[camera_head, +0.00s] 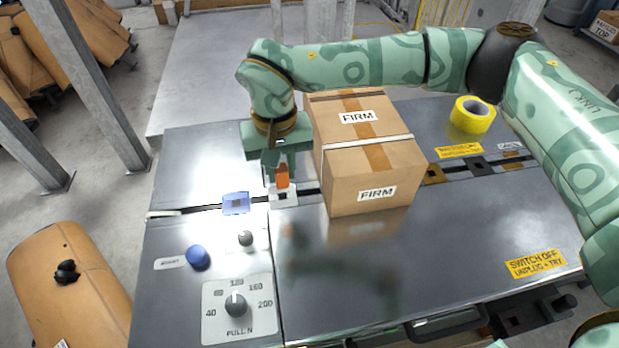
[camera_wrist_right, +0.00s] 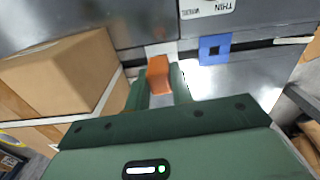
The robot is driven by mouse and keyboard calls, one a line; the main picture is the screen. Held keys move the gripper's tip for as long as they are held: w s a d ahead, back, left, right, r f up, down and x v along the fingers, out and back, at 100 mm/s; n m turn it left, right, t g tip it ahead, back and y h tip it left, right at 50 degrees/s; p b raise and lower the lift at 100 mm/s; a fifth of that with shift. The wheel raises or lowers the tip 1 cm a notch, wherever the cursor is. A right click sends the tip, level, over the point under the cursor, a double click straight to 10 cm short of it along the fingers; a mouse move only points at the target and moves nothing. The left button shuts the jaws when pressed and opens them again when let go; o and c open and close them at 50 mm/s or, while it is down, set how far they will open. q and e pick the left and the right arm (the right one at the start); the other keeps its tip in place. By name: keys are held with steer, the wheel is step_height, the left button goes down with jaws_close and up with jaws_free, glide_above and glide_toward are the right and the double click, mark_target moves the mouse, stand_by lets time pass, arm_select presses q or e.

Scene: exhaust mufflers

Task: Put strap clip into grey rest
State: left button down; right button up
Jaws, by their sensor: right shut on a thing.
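The strap clip (camera_head: 282,177) is a small orange block. My right gripper (camera_head: 276,178) points down and is shut on it. In the right wrist view the clip (camera_wrist_right: 158,76) sits between the two fingertips (camera_wrist_right: 160,88). The grey rest (camera_head: 284,198), a pale square with a dark opening, is directly below the clip in the head view. The clip's lower end is at the rest's far edge in the picture; I cannot tell if they touch. My left gripper is in neither view.
A strapped cardboard box (camera_head: 370,160) stands close right of the gripper. A blue rest (camera_head: 236,203) lies left of the grey one, an ochre rest (camera_head: 433,175) beyond the box. Yellow tape (camera_head: 472,115), a blue button (camera_head: 198,257) and a dial (camera_head: 236,304) are on the metal top.

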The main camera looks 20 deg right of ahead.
steer(key=shift+w+f, duration=0.1)
steer(key=shift+w, duration=0.6)
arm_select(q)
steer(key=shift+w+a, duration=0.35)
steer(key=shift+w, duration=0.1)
arm_select(e)
steer(key=shift+w+d+m, duration=0.15)
steer(key=shift+w+m, duration=0.25)
steer(key=shift+w, duration=0.05)
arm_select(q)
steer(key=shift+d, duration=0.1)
